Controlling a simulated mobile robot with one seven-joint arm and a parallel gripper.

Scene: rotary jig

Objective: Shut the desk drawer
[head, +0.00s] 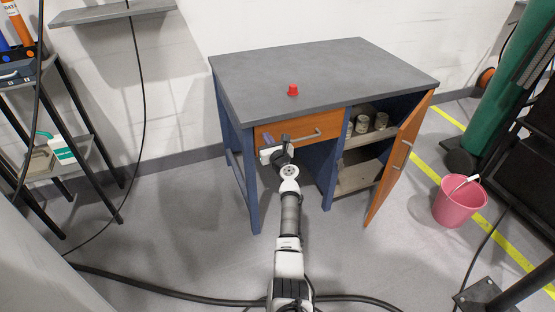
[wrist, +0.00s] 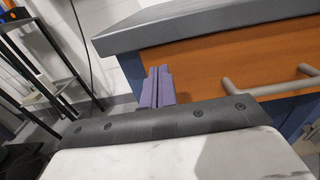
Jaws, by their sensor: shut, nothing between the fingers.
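The desk (head: 320,75) has a grey top and blue legs. Its drawer (head: 300,126) has an orange wooden front with a grey bar handle (head: 304,136). The drawer front sits under the desk top and looks close to flush; I cannot tell whether a small gap remains. My gripper (head: 267,143) is at the left end of the drawer front, left of the handle. In the wrist view its purple fingers (wrist: 158,88) are together and empty, near the left edge of the drawer front (wrist: 225,65). I cannot tell whether they touch it. The handle (wrist: 275,85) is to their right.
The desk's cabinet door (head: 398,155) stands open at the right, showing shelves with several jars (head: 363,124). A red object (head: 293,90) sits on the desk top. A pink bucket (head: 459,202) stands at the right, a shelf rack (head: 62,150) at the left. A cable crosses the floor.

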